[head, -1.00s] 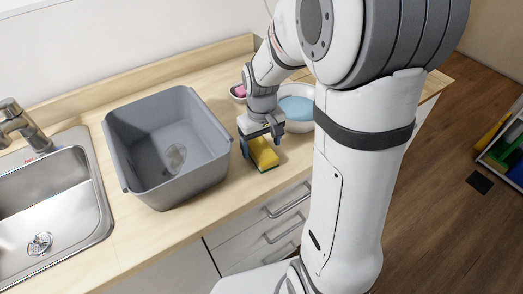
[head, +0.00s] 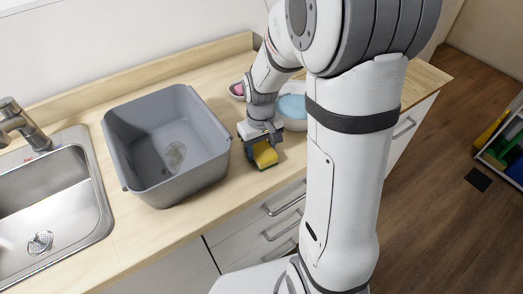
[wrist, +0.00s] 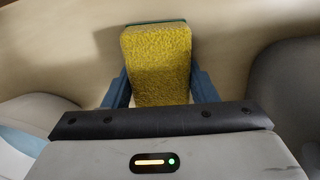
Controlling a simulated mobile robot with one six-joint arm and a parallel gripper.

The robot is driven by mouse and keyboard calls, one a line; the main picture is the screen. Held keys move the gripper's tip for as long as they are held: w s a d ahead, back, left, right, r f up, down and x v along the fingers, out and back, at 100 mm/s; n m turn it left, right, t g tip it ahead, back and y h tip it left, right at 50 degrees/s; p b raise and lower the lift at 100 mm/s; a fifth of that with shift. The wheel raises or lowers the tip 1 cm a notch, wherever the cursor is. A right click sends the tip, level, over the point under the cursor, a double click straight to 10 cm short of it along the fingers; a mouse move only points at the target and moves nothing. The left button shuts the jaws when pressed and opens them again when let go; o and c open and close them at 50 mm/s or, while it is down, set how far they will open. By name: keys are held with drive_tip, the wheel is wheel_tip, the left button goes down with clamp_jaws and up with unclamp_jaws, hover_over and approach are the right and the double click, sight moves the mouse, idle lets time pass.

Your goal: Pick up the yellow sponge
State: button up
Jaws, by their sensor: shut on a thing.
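The yellow sponge (head: 265,154) with a dark green scouring side is between the fingers of my gripper (head: 262,152), at the right of the grey tub. In the wrist view the sponge (wrist: 158,62) shows its rough yellow face, with a blue finger pressed on each side of it. My gripper (wrist: 158,88) is shut on it. Whether the sponge's lower end touches the counter is hard to tell.
A grey tub (head: 205,165) stands on the wooden counter (head: 110,240) between the steel sink (head: 70,195) and my gripper.

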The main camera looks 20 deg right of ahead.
sight(261, 147)
drive_tip(key=shift+c, duration=0.2)
wheel_tip(261, 147, up, 10)
idle(0.5)
idle(0.4)
